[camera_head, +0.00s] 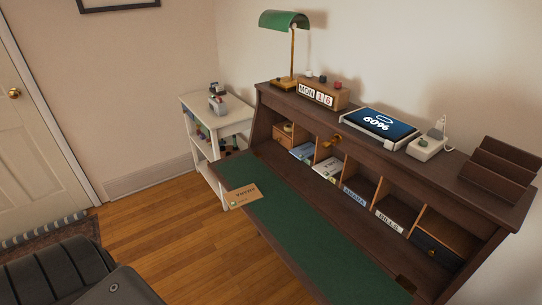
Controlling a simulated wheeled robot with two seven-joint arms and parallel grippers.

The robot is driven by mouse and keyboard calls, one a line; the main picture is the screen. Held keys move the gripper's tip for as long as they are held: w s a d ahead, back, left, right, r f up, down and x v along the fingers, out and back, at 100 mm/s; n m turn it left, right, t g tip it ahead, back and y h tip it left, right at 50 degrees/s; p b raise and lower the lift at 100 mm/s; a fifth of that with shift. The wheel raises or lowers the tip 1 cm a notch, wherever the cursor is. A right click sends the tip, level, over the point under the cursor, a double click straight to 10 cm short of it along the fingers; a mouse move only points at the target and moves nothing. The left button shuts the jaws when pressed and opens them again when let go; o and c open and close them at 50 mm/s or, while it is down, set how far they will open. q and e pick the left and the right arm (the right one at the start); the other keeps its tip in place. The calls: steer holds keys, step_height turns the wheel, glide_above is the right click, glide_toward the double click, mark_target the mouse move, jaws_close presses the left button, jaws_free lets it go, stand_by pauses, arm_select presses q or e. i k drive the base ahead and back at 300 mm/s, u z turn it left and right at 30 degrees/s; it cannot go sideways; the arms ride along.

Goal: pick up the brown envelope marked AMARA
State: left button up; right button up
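The brown envelope (256,195) lies flat on the green writing surface of the desk (310,246), at its left end near the front edge. Dark lettering on it appears upside down from here and seems to read AMARA; a small green mark is near one corner. Neither of my grippers shows in the head view.
Pigeonholes behind hold booklets (327,168) and labels (389,221). On top stand a green lamp (284,20), calendar block (317,95), tablet (378,124), charger (427,147) and wooden rack (499,164). A white shelf (233,124) stands left. Green surface right of the envelope is mostly clear.

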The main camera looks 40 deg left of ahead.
mark_target(236, 198)
steer(key=u, duration=1.3)
steer(key=k, duration=0.45)
steer(key=z, duration=0.85)
steer(key=i, duration=0.7)
steer(key=u, duration=0.05)
